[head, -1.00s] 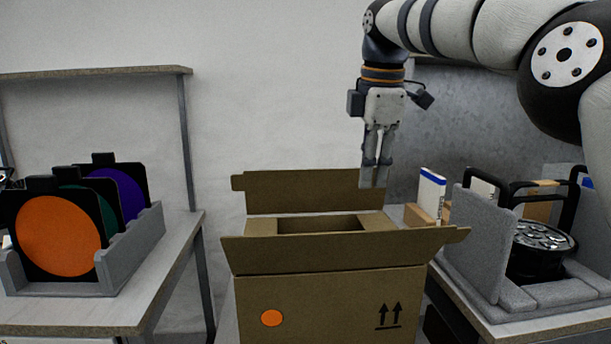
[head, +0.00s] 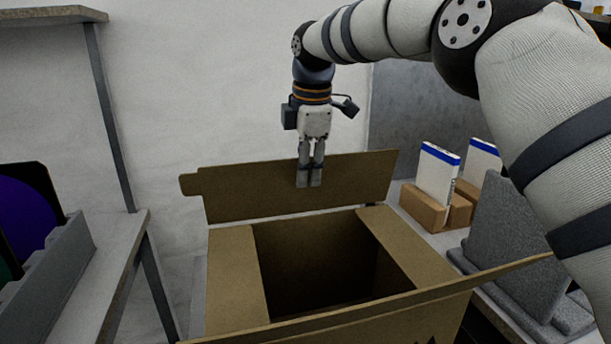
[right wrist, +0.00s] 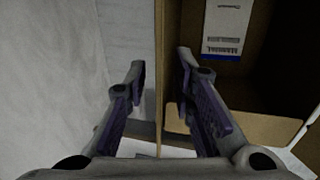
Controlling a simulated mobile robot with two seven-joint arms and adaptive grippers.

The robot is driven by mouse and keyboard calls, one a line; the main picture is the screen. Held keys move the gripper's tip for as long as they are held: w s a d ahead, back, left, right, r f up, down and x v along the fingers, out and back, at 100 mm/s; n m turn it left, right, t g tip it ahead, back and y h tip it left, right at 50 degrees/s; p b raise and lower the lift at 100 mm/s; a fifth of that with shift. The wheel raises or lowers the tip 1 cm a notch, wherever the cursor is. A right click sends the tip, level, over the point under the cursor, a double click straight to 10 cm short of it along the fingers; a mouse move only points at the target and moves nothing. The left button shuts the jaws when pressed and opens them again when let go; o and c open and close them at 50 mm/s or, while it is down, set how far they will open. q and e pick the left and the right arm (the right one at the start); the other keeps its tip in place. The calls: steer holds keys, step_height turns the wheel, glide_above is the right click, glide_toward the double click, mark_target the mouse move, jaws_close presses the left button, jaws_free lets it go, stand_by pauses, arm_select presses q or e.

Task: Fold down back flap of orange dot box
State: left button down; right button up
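The open cardboard box (head: 237,284) stands at bottom centre in the head view; its orange dot is out of view. The back flap (head: 245,190) stands up behind the opening. My right gripper (head: 309,180) points down at the middle of this flap, with its fingertips overlapping the flap below its top edge. In the right wrist view, the gripper (right wrist: 161,88) has its fingers apart, with the flap's thin edge (right wrist: 158,70) running between them. I cannot tell whether either finger touches it. My left gripper is not in view.
A white manual (right wrist: 226,25) lies inside the box. The near flap (head: 400,302) slants outward. Right of the box are white booklets (head: 437,175) in wooden blocks and grey foam (head: 508,245). A shelf table (head: 115,260) with a purple disc (head: 28,222) stands left.

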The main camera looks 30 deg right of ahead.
mark_target(312, 202)
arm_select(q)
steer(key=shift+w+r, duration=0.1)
arm_select(e)
steer(key=shift+x, duration=1.2)
jaws_close()
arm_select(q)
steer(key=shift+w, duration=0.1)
arm_select(e)
steer(key=shift+r, duration=0.1)
